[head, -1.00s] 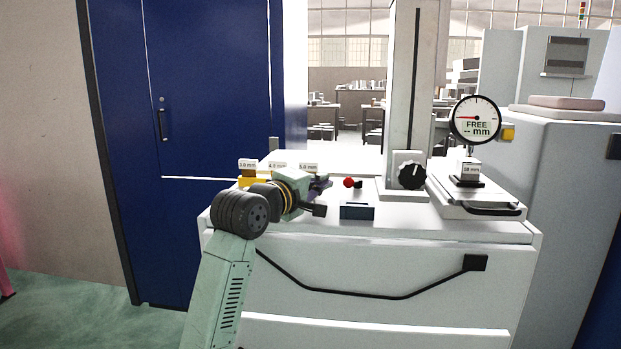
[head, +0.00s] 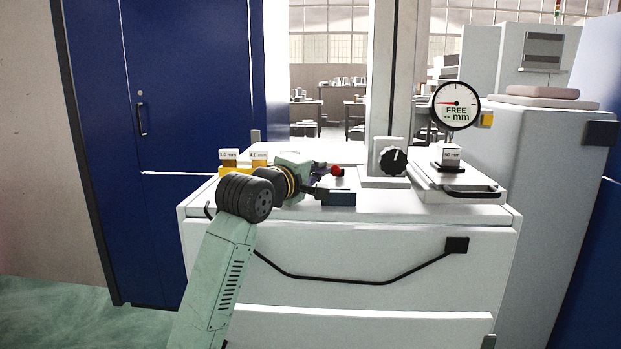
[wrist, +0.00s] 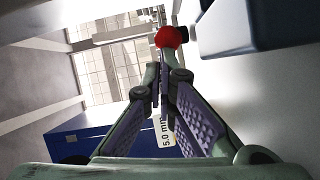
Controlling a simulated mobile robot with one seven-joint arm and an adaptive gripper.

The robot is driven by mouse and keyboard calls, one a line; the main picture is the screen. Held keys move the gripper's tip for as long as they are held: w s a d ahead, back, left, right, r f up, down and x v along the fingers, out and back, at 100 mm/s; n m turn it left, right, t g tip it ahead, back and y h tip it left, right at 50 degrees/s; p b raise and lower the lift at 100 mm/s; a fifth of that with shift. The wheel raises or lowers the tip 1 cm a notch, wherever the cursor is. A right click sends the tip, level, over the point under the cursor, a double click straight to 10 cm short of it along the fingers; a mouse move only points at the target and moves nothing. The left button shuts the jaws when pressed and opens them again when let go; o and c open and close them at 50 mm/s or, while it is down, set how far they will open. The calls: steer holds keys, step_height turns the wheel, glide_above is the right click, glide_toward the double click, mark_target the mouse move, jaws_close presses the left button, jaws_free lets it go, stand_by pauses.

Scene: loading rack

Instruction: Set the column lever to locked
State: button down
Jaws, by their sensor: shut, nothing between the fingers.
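A red ball knob (head: 336,170) with a short black part beside it sits low on the white bench, left of the column (head: 382,75); it looks like the lever's end. In the wrist view the red ball (wrist: 168,37) is just beyond my fingertips. My gripper (head: 322,168) is shut and empty, at the left of the ball; I cannot tell whether it touches it. A black round knob (head: 392,161) with a white mark is on the column's lower block. The dial gauge (head: 455,106) reads "FREE -- mm".
A dark blue block (head: 337,197) stands just in front of the ball, close under my gripper. Yellow-based labelled blocks (head: 229,167) stand behind my wrist at the left. A block marked 50 mm (head: 451,156) is under the gauge. A blue cabinet (head: 190,90) is at the left.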

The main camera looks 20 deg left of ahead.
steer(key=shift+s+d+f+b, duration=0.15)
steer(key=shift+d+b, duration=0.25)
steer(key=shift+d, duration=0.2)
steer(key=shift+r, duration=0.2)
stand_by(0.8)
